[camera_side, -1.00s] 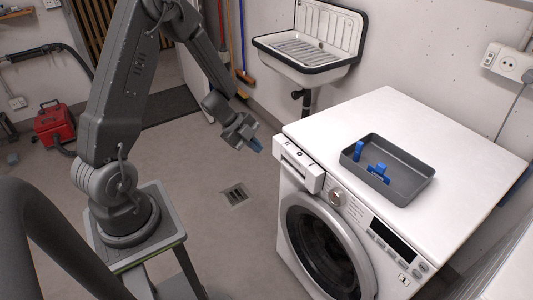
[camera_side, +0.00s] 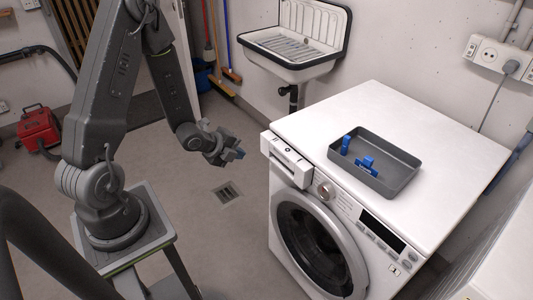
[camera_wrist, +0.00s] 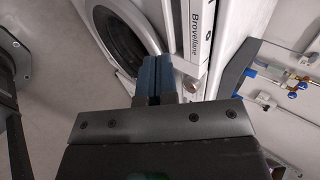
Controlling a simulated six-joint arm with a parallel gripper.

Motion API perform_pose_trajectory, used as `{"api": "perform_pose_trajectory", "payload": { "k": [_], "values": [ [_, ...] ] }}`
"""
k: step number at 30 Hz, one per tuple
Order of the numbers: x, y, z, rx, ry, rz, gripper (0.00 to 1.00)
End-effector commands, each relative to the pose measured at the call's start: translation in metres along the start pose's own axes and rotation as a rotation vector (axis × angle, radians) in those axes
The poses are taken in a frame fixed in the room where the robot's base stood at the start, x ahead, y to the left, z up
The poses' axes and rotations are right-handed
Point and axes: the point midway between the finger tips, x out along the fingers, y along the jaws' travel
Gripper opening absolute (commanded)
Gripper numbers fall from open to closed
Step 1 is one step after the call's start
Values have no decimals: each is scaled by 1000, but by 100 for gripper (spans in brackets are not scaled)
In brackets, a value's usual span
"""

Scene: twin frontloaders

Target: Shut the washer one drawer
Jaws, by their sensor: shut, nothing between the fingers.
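Washer one is a white frontloader (camera_side: 440,155) with a round dark door. Its detergent drawer (camera_side: 286,160) stands out from the front at the top left corner, so it is pulled open. My gripper (camera_side: 240,154) is shut and empty, in the air just left of the drawer front, with a small gap between them in the side view. In the wrist view, the blue fingertips (camera_wrist: 153,72) are together, beside the labelled white front (camera_wrist: 196,45) of the machine. Whether they touch anything there is hard to tell.
A grey tray (camera_side: 405,184) with blue pieces lies on the washer top. A white sink (camera_side: 290,55) hangs on the back wall. A floor drain (camera_side: 227,193) lies below my gripper. A red case (camera_side: 39,128) stands far left.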

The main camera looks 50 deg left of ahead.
Motion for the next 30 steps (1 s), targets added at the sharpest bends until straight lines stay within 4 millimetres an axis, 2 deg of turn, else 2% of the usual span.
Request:
{"api": "perform_pose_trajectory", "payload": {
  "k": [13, 15, 21, 30],
  "values": [
    [88, 0, -1, 1, 3, 0, 0],
    [97, -8, -1, 3, 3, -4, 0],
    [113, -24, -1, 1, 3, -2, 0],
    [117, -28, -1, -1, 3, -1, 0]
  ]
}}
